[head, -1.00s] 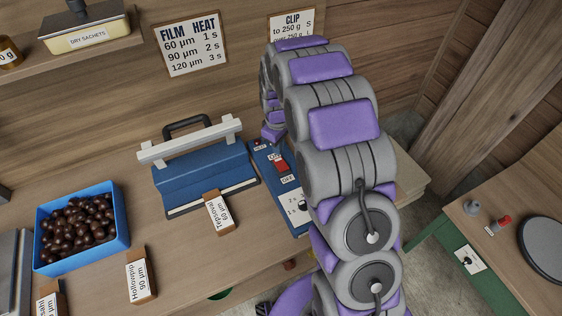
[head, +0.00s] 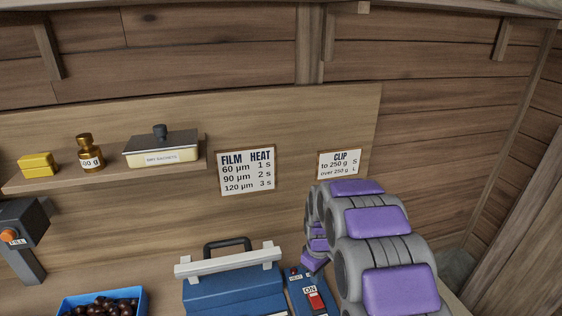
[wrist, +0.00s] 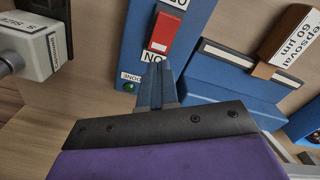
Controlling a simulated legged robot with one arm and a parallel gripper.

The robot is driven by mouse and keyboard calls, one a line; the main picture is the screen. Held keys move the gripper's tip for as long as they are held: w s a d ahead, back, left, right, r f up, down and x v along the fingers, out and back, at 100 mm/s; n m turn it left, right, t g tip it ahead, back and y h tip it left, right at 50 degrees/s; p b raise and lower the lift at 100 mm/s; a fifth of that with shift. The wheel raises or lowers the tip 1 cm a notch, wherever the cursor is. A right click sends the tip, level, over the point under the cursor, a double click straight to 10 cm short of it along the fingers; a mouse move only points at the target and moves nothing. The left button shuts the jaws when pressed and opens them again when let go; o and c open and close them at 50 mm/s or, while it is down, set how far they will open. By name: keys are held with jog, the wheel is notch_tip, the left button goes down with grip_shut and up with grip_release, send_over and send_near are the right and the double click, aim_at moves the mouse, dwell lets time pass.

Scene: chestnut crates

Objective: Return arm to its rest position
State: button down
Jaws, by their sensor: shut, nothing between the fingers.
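My gripper (wrist: 158,82) is shut and empty in the wrist view, its blue-grey fingers together. They point at the blue control panel (wrist: 185,25), which has a red switch (wrist: 160,33) marked ON and a green lamp (wrist: 129,86) by a DONE label. I cannot tell whether the fingertips touch the panel. In the head view my arm arches on the right and reaches down to the panel (head: 299,287).
A blue sealer (head: 235,285) with a pale bar stands left of the panel. A blue crate (head: 65,302) of chestnuts is farther left.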

jog(key=s+r+m, duration=0.2)
jog(key=s+r, duration=0.4)
jog(key=s, duration=0.3)
jog(key=s+r+m, duration=0.2)
jog(key=s+r, duration=0.5)
jog(key=s, duration=0.2)
jog(key=s+r+m+g, duration=0.1)
jog(key=s+m, duration=0.1)
jog(key=s, duration=0.8)
jog(key=s+r+m, duration=0.1)
jog(key=s+m, duration=0.1)
jog(key=s, duration=0.9)
jog(key=shift+r+g, duration=0.3)
jog(key=shift+g, duration=0.1)
